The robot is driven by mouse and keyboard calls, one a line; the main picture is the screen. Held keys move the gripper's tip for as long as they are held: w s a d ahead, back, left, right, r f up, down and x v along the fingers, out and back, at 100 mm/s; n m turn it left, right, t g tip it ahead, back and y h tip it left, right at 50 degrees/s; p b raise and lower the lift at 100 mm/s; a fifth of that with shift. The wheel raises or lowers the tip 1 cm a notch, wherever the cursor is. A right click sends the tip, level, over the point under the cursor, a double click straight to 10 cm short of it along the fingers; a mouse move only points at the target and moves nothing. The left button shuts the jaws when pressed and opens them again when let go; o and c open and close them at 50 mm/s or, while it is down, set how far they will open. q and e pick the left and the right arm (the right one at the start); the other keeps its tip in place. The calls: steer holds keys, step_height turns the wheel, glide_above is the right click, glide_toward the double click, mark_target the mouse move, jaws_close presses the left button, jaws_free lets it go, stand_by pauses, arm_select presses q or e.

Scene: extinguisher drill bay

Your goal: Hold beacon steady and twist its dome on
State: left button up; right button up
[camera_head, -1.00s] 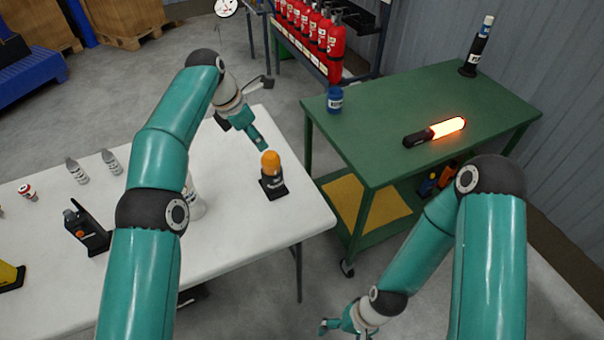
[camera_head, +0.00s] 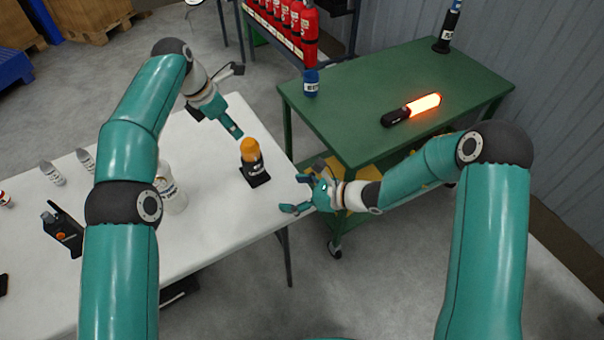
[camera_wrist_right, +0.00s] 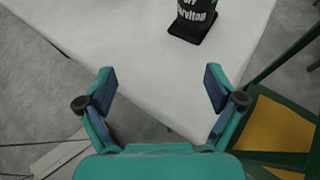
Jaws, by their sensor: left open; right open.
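The beacon has an orange dome (camera_head: 250,151) on top of a black base (camera_head: 255,173) and stands upright near the right end of the white table. I cannot tell how firmly the dome sits on the base. In the right wrist view only the lower black base (camera_wrist_right: 192,18) with white lettering shows, at the top; the dome is out of frame. My left gripper (camera_head: 234,134) is open, above and just left of the dome, apart from it. My right gripper (camera_head: 296,194) is open and empty at the table's right edge, right of the beacon; its fingers show in the wrist view (camera_wrist_right: 160,88).
A green cart (camera_head: 350,90) at the right carries a glowing baton (camera_head: 412,109) and a blue can (camera_head: 311,84). Red extinguishers (camera_head: 290,20) stand behind.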

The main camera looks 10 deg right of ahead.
mark_target(262, 168)
steer(key=shift+m+t, duration=0.5)
steer(key=shift+t, duration=0.4)
steer(key=w+d+r, duration=0.2)
steer(key=w, duration=0.1)
steer(key=shift+w+d+r, duration=0.2)
steer(key=shift+w+d, duration=0.05)
steer(key=shift+d, duration=0.1)
steer(key=shift+w+a, duration=0.1)
steer(key=shift+w, duration=0.05)
steer(key=shift+h, duration=0.3)
steer(key=x, duration=1.6)
steer(key=shift+a+f, duration=0.15)
steer(key=shift+f, duration=0.05)
